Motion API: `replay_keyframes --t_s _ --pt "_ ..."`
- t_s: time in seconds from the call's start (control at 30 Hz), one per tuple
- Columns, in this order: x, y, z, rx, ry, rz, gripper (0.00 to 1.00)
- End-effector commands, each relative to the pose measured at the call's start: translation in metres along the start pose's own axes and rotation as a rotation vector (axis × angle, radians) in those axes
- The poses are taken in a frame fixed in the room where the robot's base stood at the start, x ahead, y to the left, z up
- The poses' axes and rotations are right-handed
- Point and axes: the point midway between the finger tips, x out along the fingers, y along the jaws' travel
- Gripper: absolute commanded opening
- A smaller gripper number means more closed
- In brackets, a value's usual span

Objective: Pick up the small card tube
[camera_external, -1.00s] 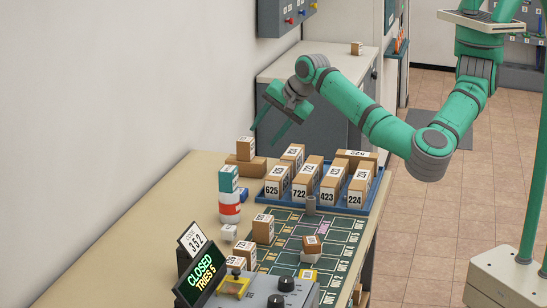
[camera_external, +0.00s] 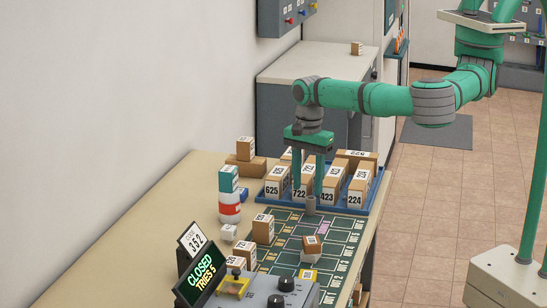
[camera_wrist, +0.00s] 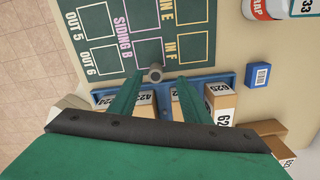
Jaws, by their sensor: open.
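The small card tube (camera_external: 311,206) is a short grey-brown cylinder. It stands upright on the green marked board, just in front of the blue tray. In the wrist view its round open end (camera_wrist: 155,74) shows between my fingertips, closer to the left one. My gripper (camera_external: 307,195) points down with its two green fingers apart, above and around the tube's place. In the wrist view my gripper (camera_wrist: 161,77) is open and holds nothing. I cannot tell whether the fingertips are level with the tube or still above it.
The blue tray (camera_external: 357,211) with several numbered boxes lies right behind the tube. A red-white can (camera_external: 229,206) with a teal box on it stands at left. Brown boxes (camera_external: 263,230) stand on the board. A control panel (camera_external: 275,293) is in front.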

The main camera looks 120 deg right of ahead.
Motion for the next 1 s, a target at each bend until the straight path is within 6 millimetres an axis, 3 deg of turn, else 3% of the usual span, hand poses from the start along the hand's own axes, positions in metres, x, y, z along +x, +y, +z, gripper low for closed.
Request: replay_keyframes --t_s 0.17,0.5,0.77,0.8,0.97,1.0 --pt "0.011 0.002 -0.001 0.000 -0.001 0.000 0.43" --pt "0.052 0.007 -0.005 0.000 0.000 -0.001 0.43" --pt "0.055 0.007 -0.004 -0.001 0.000 -0.002 0.43" --pt "0.055 0.007 -0.004 -0.001 0.000 -0.002 0.41" --pt "0.055 0.007 -0.005 -0.001 0.000 -0.002 0.03" --pt "0.055 0.007 -0.005 0.000 0.000 -0.002 0.00"
